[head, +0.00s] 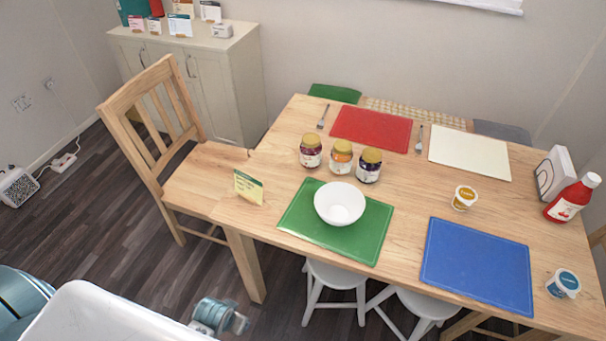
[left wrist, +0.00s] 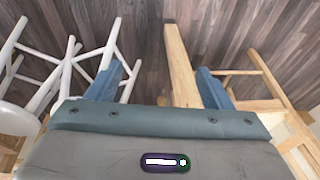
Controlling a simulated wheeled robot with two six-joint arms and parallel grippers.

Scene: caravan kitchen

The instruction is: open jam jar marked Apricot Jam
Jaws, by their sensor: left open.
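Three jars with gold lids stand upright in a row on the wooden table: a dark one on the left (head: 311,153), one with orange contents in the middle (head: 342,160), and a dark one on the right (head: 369,167). Their label words are too small to read; the middle jar's colour fits apricot. All lids are on. My left gripper (left wrist: 160,86) is open and empty, with its two blue fingers wide apart above the floor. In the head view, a teal part of my left arm shows low at the bottom, well short of the jars. My right gripper is out of view.
A white bowl (head: 340,204) sits on the green placemat (head: 298,211) in front of the jars. A small card (head: 248,187) stands at the table's left edge, near the chair (head: 200,178). The table leg (left wrist: 181,65) and stools (left wrist: 80,65) show below my left gripper.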

